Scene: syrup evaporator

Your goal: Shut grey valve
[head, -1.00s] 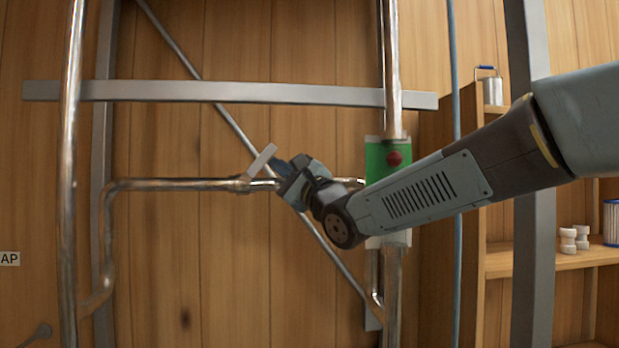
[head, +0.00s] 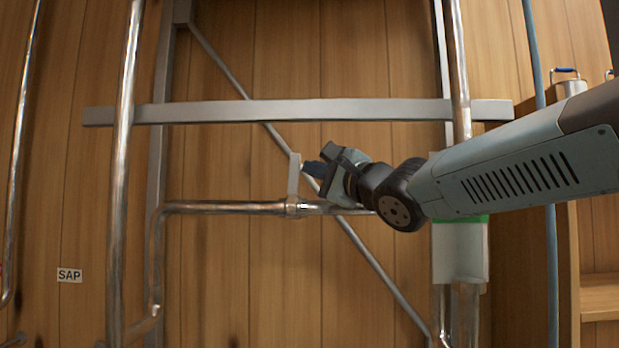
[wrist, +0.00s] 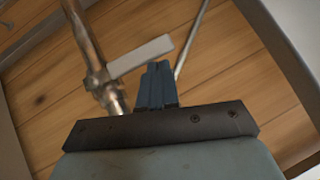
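The grey valve has a flat pale grey lever (head: 294,175) on a horizontal metal pipe (head: 225,208). In the head view the lever stands nearly upright, about square across the pipe. The valve body (head: 293,207) sits at the lever's foot. My gripper (head: 307,168) is just right of the lever's upper part. In the wrist view the blue fingers (wrist: 157,68) are together, with nothing seen between them. Their tips are close against the side of the lever (wrist: 142,55) near its free end; I cannot tell for certain whether they touch it.
A grey horizontal beam (head: 240,111) runs above the valve and a thin diagonal rod (head: 365,250) passes behind. A vertical pipe (head: 122,150) stands left. A pale sleeve with a green band (head: 460,250) is below my forearm. Wood planks back everything.

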